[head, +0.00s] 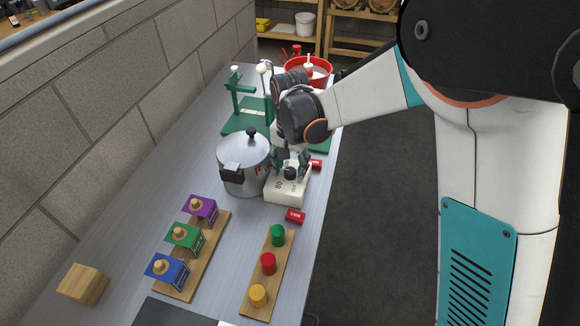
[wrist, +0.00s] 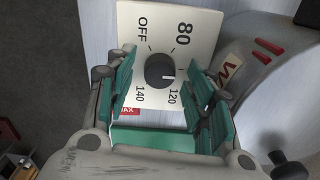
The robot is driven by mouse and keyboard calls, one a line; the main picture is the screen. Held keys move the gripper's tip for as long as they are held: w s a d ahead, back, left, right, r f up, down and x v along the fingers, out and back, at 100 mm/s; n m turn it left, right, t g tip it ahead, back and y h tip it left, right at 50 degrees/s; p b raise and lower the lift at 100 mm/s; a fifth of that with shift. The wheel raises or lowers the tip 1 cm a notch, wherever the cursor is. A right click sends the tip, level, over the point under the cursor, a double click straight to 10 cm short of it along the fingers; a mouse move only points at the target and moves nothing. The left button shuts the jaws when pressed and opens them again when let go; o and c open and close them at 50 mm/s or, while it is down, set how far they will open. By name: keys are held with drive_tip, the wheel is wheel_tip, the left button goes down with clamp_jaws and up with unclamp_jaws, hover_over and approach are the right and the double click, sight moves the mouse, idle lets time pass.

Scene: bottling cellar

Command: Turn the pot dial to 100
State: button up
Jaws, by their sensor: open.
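The pot dial is a black round knob (head: 290,173) on a white control box (head: 284,192) beside the silver lidded pot (head: 240,150). In the wrist view the knob (wrist: 160,70) has a pale mark on its right side, pointing right. The white face (wrist: 130,18) reads OFF, 80, 120 and 140; no 100 is visible, and my right finger covers part of the right side. My gripper (wrist: 160,76) is open, its green fingers on either side of the knob, with gaps showing. In the head view my gripper (head: 291,160) is over the box.
Red blocks (head: 295,216) lie close to the box. Boards with coloured pegs (head: 268,264) and coloured plates (head: 184,237) stand in front. A green stand (head: 240,105) and red basin (head: 322,72) are behind. A stone wall (head: 110,90) borders the bench at left.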

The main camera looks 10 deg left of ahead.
sight(290, 170)
wheel_tip(290, 170, up, 12)
idle(0.5)
drive_tip(key=shift+f, duration=0.1)
